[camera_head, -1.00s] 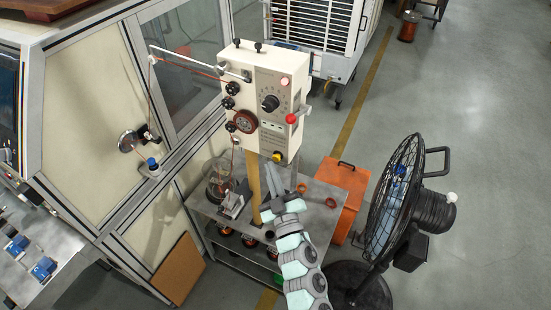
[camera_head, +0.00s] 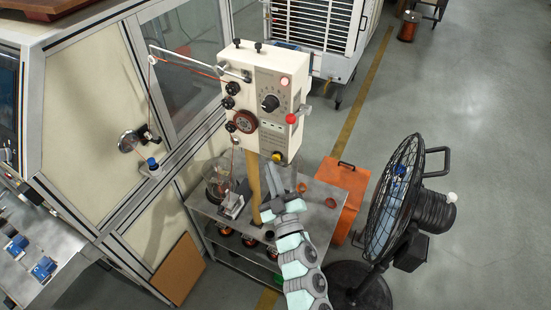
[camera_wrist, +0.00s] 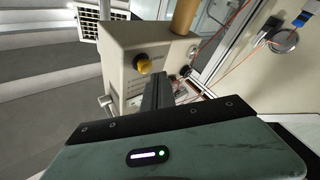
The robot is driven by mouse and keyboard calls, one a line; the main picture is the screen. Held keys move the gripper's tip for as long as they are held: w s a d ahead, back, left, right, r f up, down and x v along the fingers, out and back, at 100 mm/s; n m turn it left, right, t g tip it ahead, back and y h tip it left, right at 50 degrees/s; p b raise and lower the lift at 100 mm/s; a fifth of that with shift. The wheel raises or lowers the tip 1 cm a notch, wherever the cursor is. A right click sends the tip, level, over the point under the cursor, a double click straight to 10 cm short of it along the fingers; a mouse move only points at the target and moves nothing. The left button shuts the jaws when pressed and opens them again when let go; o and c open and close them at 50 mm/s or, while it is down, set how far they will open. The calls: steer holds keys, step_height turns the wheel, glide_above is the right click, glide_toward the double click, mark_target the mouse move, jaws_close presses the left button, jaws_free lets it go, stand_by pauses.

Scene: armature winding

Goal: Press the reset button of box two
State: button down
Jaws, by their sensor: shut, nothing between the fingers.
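A cream control box (camera_head: 268,92) stands on a wooden post, with a black dial, a red knob and several black pulleys on it. A yellow button (camera_head: 277,156) on a black base sits at its lower end; it also shows in the wrist view (camera_wrist: 143,64). No label naming the box as two is readable. My gripper (camera_head: 272,168) is just below the box, close to the button. In the wrist view its shut, empty fingers (camera_wrist: 157,88) point toward the box, just right of the button. I cannot tell whether they touch the box.
A grey metal cart (camera_head: 322,214) with copper-coloured rings stands below the box. An orange bin (camera_head: 345,181) and a black fan (camera_head: 395,200) are to the right. A panelled machine enclosure (camera_head: 85,110) is on the left. The grey floor at far right is mostly clear.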

steer(key=shift+w, duration=0.15)
stand_by(0.4)
steer(key=shift+w+d+r, duration=0.1)
steer(key=shift+w+d, duration=0.1)
steer(key=shift+w, duration=0.05)
steer(key=shift+w+d, duration=0.2)
steer(key=shift+w, duration=0.15)
stand_by(0.8)
stand_by(0.3)
steer(key=shift+s+a, duration=0.35)
steer(key=shift+s, duration=0.4)
steer(key=shift+s+a+b, duration=0.15)
steer(key=shift+s+a, duration=0.25)
steer(key=shift+s, duration=0.3)
steer(key=shift+s+a+b, duration=0.1)
steer(key=shift+s+a, duration=0.35)
steer(key=shift+s, duration=0.3)
steer(key=shift+s+a+b, duration=0.15)
steer(key=shift+s+a, duration=0.25)
steer(key=shift+s, duration=0.3)
